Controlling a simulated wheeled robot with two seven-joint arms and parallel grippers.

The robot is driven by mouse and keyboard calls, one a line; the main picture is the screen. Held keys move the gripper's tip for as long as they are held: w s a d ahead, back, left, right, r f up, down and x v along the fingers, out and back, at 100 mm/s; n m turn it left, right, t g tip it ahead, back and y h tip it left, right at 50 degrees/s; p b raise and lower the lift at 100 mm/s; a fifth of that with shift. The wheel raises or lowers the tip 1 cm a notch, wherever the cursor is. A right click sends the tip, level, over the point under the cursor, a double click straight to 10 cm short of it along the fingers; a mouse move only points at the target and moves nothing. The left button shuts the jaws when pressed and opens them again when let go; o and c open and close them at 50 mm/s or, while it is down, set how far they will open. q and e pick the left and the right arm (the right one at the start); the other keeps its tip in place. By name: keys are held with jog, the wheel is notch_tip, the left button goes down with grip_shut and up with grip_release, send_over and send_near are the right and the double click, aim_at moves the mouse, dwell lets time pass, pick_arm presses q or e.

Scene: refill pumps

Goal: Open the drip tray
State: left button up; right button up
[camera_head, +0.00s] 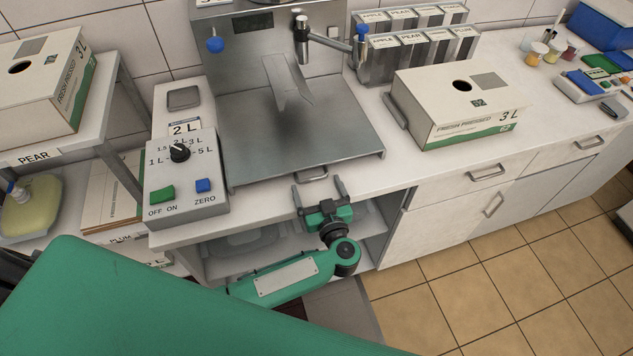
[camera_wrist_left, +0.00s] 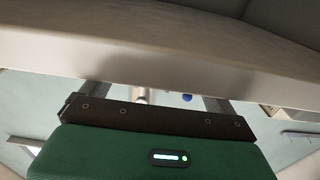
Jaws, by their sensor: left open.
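The steel dispensing machine (camera_head: 262,55) stands at the back of the counter with a broad grey metal plate (camera_head: 330,145) at its base. A small bar handle (camera_head: 312,174) sticks out low at the plate's front edge. I take this to be the drip tray's handle; the tray itself looks pushed in. My left gripper (camera_head: 319,190) is open, just in front of and below the handle, its fingers pointing toward the counter. No grip on the handle shows. In the left wrist view a pale edge crosses above the open fingers (camera_wrist_left: 158,100). My right gripper is not in view.
A control box (camera_head: 186,180) with a dial and buttons stands left of the plate. A juice carton (camera_head: 455,105) stands on the counter to the right. Below the counter is an open shelf (camera_head: 375,225); drawers (camera_head: 487,180) are to the right.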

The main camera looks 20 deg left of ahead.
pick_arm(q)
jog(key=shift+w+a, duration=0.35)
jog(key=shift+w, duration=0.25)
jog(key=c, duration=1.1)
jog(key=shift+s+d+r+p, duration=0.1)
jog(key=shift+s+d+p, duration=0.2)
jog(key=shift+s+p, duration=0.3)
jog(key=shift+c, duration=0.3)
jog(key=p+v, duration=0.6)
jog(key=v, duration=1.1)
jog(key=shift+s+d, duration=0.25)
jog(key=shift+d, duration=0.1)
